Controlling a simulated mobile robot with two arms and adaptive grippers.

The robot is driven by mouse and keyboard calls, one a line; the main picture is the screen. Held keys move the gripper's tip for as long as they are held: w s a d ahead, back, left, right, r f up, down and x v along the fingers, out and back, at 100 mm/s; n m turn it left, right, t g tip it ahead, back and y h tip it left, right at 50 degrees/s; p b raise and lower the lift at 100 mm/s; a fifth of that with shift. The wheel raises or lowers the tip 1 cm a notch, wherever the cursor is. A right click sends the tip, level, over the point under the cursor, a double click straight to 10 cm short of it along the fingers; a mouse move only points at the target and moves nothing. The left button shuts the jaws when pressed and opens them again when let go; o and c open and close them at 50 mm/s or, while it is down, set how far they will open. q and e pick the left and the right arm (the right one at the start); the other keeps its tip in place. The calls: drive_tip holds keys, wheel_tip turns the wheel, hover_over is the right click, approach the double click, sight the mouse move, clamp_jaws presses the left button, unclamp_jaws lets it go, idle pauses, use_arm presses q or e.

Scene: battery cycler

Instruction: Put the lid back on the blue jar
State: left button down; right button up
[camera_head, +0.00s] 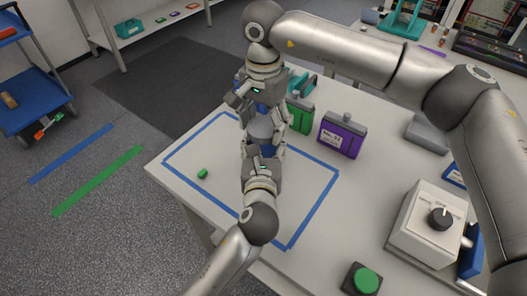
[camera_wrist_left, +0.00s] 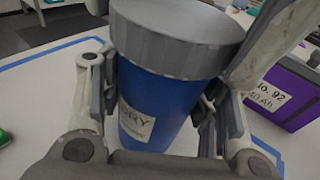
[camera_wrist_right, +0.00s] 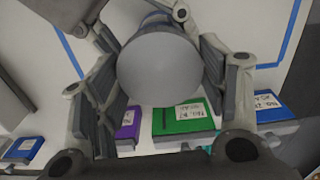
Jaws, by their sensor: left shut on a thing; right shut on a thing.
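My left gripper (camera_head: 264,150) is shut around the jar's body. The grey lid (camera_wrist_left: 178,38) is over the jar's mouth; whether it is fully seated cannot be told. My right gripper (camera_head: 262,118) comes from above and is shut on the lid, which shows as a grey disc in the right wrist view (camera_wrist_right: 160,68). In the head view the lid (camera_head: 259,129) shows between both grippers, and the jar is mostly hidden.
A green battery (camera_head: 300,115) and a purple battery (camera_head: 342,136) stand behind and right of the jar. A small green piece (camera_head: 203,174) lies inside the blue tape outline. A knob box (camera_head: 425,225) and a green button (camera_head: 363,281) are at the right. The outline's front is mostly clear.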

drive_tip(key=m, duration=3.5)
drive_tip(key=shift+f, duration=0.1)
drive_tip(key=m, duration=0.6)
drive_tip(key=o, duration=1.2)
